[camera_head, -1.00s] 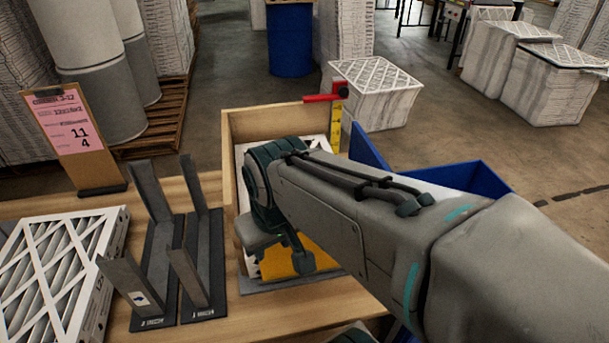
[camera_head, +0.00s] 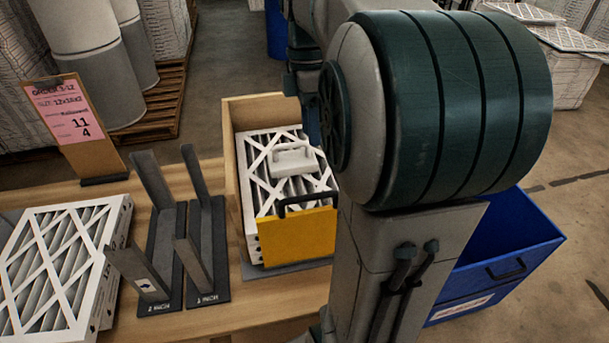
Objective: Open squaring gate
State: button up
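A yellow panel (camera_head: 298,238) with a black bar handle (camera_head: 306,203) closes the near side of a wooden box (camera_head: 230,150) on the bench; I take it to be the squaring gate. It stands upright and looks shut. Behind it in the box lie white-framed pleated filters (camera_head: 256,190), with a pale grey handled piece (camera_head: 293,160) on top. My arm crosses the right half of the view and hides the box's right side. My gripper is not visible; its fingers are hidden behind the arm or outside the picture.
Black angled stands (camera_head: 205,250) stand left of the box. A filter (camera_head: 58,262) lies at far left, with a clipboard sign (camera_head: 75,130) behind. A blue bin (camera_head: 508,250) is right of my arm. Some bench surface (camera_head: 270,305) in front is clear.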

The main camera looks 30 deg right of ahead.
jog(key=f, duration=0.4)
jog(key=s+f, duration=0.1)
jog(key=f, duration=0.4)
jog(key=s+a+f, duration=0.1)
jog(key=f, duration=0.3)
jog(key=shift+s+f, duration=0.2)
jog(key=shift+s, duration=0.05)
grip_shut()
